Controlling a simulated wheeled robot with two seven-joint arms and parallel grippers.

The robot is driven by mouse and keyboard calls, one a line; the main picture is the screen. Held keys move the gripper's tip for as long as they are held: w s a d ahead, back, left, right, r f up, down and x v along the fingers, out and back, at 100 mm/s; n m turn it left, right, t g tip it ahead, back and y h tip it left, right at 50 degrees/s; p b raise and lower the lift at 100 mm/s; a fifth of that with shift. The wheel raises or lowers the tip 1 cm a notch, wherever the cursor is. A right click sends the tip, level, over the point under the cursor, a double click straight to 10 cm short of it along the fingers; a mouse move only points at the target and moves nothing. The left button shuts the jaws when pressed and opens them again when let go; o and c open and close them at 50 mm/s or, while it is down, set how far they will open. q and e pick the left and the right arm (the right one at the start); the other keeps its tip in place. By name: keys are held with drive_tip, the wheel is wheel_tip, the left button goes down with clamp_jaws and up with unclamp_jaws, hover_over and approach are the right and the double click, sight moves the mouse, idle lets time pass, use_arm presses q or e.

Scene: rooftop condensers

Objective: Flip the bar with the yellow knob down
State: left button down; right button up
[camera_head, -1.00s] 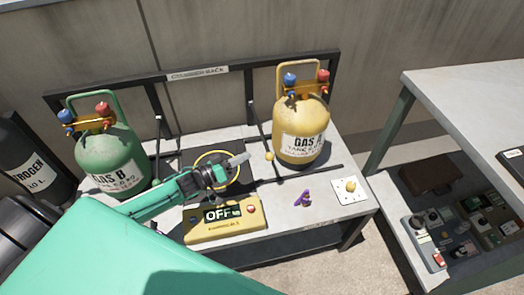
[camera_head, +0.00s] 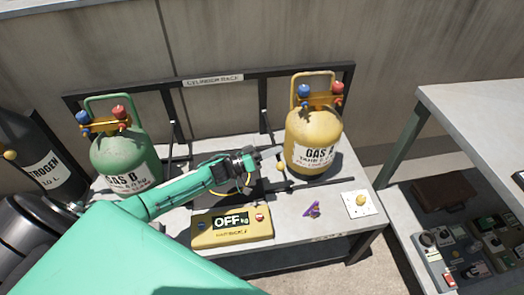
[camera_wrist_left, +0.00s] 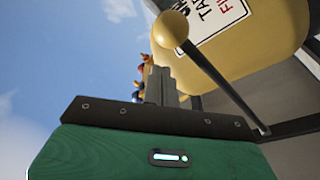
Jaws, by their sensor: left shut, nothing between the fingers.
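The bar's yellow ball knob (camera_head: 280,166) shows just left of the yellow GAS cylinder. In the left wrist view the knob (camera_wrist_left: 171,29) tops a thin dark bar (camera_wrist_left: 220,78) that slants down right to a dark frame, so the bar stands raised. My left gripper (camera_head: 267,153) is shut and empty, just left of the knob in the head view. In the left wrist view its fingers (camera_wrist_left: 159,86) lie below and left of the knob, with a gap showing. I cannot tell their depth gap. My right gripper is out of view.
The yellow cylinder (camera_head: 313,145) stands right of the knob, a green cylinder (camera_head: 124,160) at the left. A yellow scale (camera_head: 231,237) reading OFF, a purple item (camera_head: 312,209) and a white plate with a yellow button (camera_head: 358,204) are on the bench. A rack rail (camera_head: 240,77) runs behind.

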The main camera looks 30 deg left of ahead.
use_arm(q)
drive_tip(key=shift+s+d+f, duration=0.2)
drive_tip(key=shift+s+f, duration=0.25)
drive_tip(key=shift+f, duration=0.1)
drive_tip(key=shift+s+d+f, duration=0.15)
drive_tip(key=shift+s+f, duration=0.25)
drive_tip(key=shift+f, duration=0.1)
